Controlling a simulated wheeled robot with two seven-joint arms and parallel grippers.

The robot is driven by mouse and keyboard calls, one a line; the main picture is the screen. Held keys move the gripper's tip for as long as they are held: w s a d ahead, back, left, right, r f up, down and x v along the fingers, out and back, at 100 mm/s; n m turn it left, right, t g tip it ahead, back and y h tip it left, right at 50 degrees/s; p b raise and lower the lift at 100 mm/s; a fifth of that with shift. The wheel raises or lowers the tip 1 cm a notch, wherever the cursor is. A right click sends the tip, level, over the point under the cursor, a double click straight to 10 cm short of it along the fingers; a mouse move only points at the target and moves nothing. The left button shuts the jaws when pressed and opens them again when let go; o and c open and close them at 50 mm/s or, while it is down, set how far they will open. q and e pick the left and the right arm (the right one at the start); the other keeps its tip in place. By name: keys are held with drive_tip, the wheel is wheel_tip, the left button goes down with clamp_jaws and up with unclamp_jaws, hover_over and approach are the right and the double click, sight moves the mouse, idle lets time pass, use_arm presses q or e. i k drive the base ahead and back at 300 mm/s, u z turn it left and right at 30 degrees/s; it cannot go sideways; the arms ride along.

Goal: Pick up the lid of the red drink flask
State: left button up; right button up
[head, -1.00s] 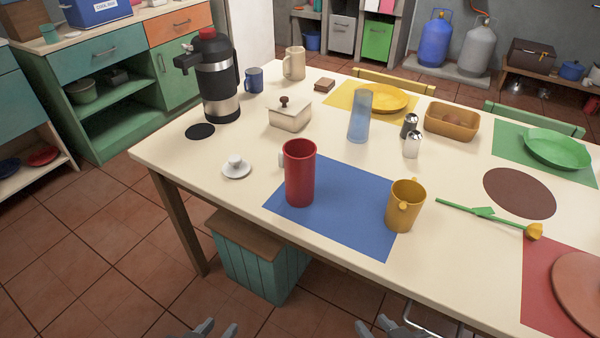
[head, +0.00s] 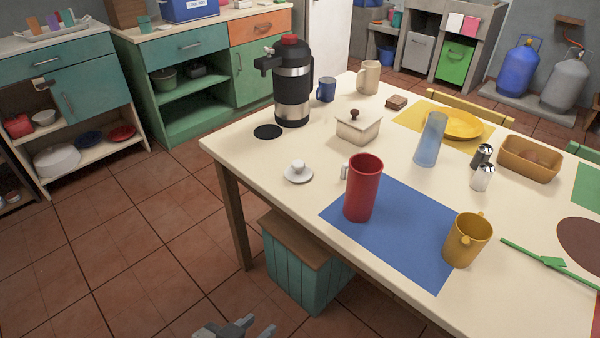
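The red drink flask (head: 362,190) stands upright near the left edge of the blue mat, and its top looks uncovered. A white round lid with a knob (head: 298,172) lies flat, knob up, on the bare table left of the flask. My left gripper (head: 261,325) shows at the bottom edge, low in front of the table and well short of the lid. Its fingers are apart with nothing between them; the rest of it is cut off. My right gripper is out of view.
A black round coaster (head: 268,131) and a black pump flask (head: 292,92) stand behind the lid. A white box (head: 358,128) is behind the red flask, a yellow mug (head: 466,240) to its right. A teal crate (head: 300,268) sits below the table's front edge.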

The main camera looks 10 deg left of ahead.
sight(298, 171)
drive_tip(key=u, duration=2.15)
drive_tip(key=i, duration=1.8)
drive_tip(key=z, duration=1.85)
